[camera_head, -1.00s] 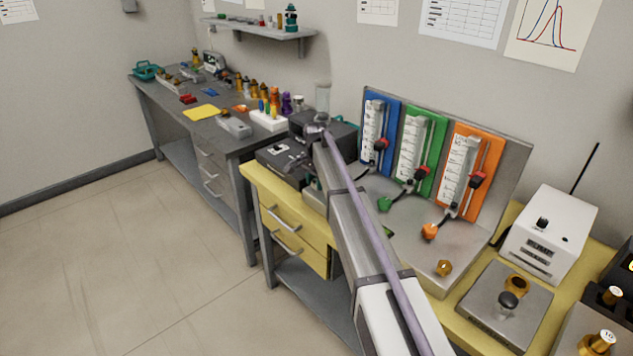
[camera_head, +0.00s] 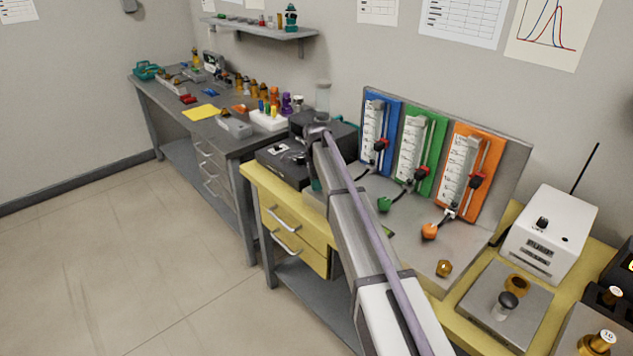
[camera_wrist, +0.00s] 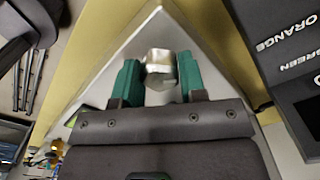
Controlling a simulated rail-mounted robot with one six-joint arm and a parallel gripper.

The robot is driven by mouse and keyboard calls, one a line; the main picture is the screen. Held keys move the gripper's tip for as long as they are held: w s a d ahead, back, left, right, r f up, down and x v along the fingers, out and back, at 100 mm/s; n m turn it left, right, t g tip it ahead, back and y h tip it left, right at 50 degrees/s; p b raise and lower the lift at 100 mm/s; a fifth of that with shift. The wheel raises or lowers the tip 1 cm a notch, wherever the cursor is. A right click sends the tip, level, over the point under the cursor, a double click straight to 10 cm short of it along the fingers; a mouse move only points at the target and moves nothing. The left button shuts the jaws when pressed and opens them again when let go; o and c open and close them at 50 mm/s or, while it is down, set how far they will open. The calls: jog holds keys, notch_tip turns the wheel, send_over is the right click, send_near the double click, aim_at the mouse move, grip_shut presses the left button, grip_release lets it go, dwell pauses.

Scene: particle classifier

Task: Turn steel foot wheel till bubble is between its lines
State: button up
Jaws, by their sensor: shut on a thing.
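The steel foot wheel (camera_wrist: 160,62) is a small pale metal block at the pointed corner of the grey plate (camera_wrist: 122,55) in the wrist view. My gripper (camera_wrist: 159,72) has teal fingers on both sides of the wheel and is shut on it. In the head view the grey plate (camera_head: 410,255) carries the blue, green and orange column panels. My arm hides the gripper and steel wheel there. A brass foot wheel (camera_head: 444,268) shows at the plate's front right corner. A small green patch (camera_head: 388,232) lies beside my arm; no bubble or lines can be made out.
A black box (camera_head: 285,165) stands left of the plate on the yellow bench. A white instrument (camera_head: 548,235) and a grey pad (camera_head: 480,300) stand to the right. In the wrist view a dark box lettered ORANGE and GREEN (camera_wrist: 285,60) is close at right.

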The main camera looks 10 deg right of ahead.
dwell(0.4)
jog(key=o, duration=0.9)
notch_tip(320, 180, up, 11)
jog(key=p, duration=1)
jog(key=shift+f+p, duration=0.1)
jog(key=shift+p, duration=0.3)
jog(key=s+n, duration=0.6)
jog(key=s, duration=0.7)
jog(key=s+n, duration=0.6)
jog(key=s, duration=0.7)
jog(key=s+n, duration=0.6)
jog(key=s, duration=0.8)
jog(key=shift+d+n, duration=0.1)
jog(key=shift+n, duration=0.2)
